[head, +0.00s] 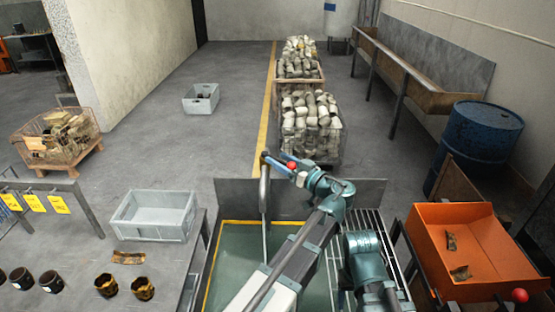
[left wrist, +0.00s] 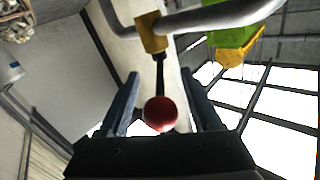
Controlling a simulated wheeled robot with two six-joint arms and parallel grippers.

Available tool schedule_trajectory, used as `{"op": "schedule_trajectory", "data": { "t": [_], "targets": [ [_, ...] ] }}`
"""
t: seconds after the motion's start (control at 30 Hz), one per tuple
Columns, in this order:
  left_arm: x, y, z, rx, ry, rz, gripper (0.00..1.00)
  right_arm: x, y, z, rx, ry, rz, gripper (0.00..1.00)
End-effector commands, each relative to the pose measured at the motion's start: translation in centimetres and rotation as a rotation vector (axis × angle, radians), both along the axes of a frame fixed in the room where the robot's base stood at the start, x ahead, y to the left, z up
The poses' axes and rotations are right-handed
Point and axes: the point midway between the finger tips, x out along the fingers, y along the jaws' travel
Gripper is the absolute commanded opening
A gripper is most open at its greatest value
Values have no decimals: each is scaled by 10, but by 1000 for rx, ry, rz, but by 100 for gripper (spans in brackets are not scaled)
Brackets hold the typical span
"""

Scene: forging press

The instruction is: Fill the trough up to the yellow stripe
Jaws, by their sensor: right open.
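The trough (head: 231,229) is a tank in front of me with green-tinted liquid (head: 237,250) and a yellow stripe (head: 210,275) along its rim. I cannot tell the exact level against the stripe. A grey bent pipe (head: 264,195) stands at its far side. A lever with a red ball knob (head: 292,165) is on the pipe; the knob also shows in the left wrist view (left wrist: 160,113). My left gripper (left wrist: 160,92) is open around the knob, with gaps on both sides. My right gripper (head: 368,299) is open and empty at the bottom, partly hidden by its arm.
A grey bin (head: 155,215) and several dark cups (head: 106,285) are on the left table. An orange tray (head: 470,225) with scraps is at right, near a blue drum (head: 482,133). Mesh crates of billets (head: 310,115) stand behind the trough. Open floor lies at left.

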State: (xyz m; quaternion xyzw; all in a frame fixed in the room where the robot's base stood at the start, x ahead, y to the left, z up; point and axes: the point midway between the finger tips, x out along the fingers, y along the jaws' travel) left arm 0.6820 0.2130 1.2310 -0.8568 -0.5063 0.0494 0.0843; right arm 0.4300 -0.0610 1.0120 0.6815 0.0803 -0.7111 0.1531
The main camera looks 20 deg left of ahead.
Motion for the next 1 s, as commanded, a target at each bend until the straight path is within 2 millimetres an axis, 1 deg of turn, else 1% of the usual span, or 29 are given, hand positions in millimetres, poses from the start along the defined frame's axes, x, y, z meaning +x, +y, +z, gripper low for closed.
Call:
{"op": "schedule_trajectory", "data": {
  "t": [0.03, 0.07, 0.1, 0.37, 1.0],
  "targets": [
    [0, 0, 0, 0, 0, 0, 60, 0, 0, 0, 0, 0, 0, 66],
    [0, 0, 0, 0, 0, 0, 55, 0, 0, 0, 0, 0, 0, 66],
    [0, 0, 0, 0, 0, 0, 47, 0, 0, 0, 0, 0, 0, 66],
    [0, 0, 0, 0, 0, 0, 0, 0, 0, 0, 0, 0, 0, 66],
    [0, 0, 0, 0, 0, 0, 0, 0, 0, 0, 0, 0, 0, 66]
  ]
}}
